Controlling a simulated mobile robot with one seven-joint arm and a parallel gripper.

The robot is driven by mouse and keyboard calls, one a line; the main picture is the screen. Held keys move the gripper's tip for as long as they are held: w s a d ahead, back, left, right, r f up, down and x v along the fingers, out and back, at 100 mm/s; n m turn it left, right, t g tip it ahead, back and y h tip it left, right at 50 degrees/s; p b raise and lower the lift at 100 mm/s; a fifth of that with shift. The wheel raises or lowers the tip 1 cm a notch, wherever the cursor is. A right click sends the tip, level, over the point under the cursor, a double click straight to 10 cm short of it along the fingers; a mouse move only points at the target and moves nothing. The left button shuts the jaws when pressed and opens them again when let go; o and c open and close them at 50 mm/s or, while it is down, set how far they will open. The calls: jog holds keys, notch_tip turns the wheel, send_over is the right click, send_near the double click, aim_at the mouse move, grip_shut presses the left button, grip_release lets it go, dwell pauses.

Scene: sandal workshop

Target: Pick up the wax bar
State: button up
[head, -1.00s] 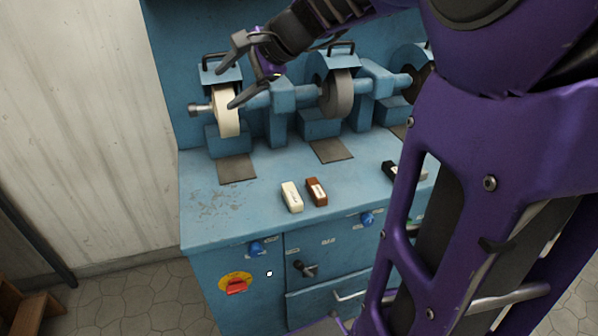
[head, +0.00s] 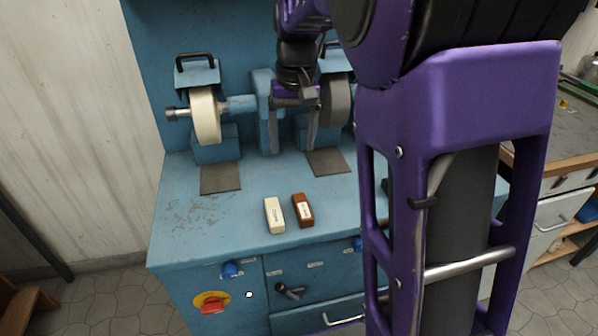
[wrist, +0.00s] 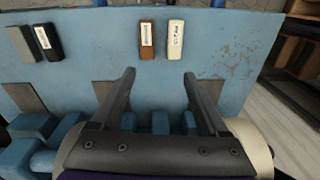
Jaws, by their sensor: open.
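Several wax-like bars lie on the blue bench (head: 185,225). A cream bar (head: 274,215) with a label lies near the front edge, and a brown bar (head: 303,210) lies just right of it, apart. The wrist view also shows the cream bar (wrist: 175,40) and the brown bar (wrist: 147,40), with a black bar (wrist: 48,43) and a grey one (wrist: 20,44) at left. My gripper (head: 293,149) is open and empty, pointing down behind the cream and brown bars. In the wrist view my gripper (wrist: 159,75) has both bars beyond its fingertips.
A cream buffing wheel (head: 205,116) and a grey wheel (head: 336,101) stand at the bench's back, close to my gripper. Dark pads (head: 220,178) lie before them. My arm hides the bench's right part. The left front of the bench is clear.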

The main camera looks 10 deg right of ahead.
jog(key=d, duration=0.2)
jog(key=n+b, duration=0.1)
jog(key=b, duration=0.2)
send_over(303, 208)
jog(key=shift+g+h, duration=0.3)
jog(key=f, duration=1.3)
jog(key=shift+w+a, duration=0.15)
jog(key=shift+w, duration=0.15)
jog(key=shift+s+d+f+b, duration=0.15)
jog(key=shift+f+b, duration=0.1)
jog(key=shift+f, duration=1.1)
jog(key=shift+s+d+f+b, duration=0.1)
jog(key=shift+f+b, duration=0.1)
jog(key=shift+f, duration=1.15)
grip_shut()
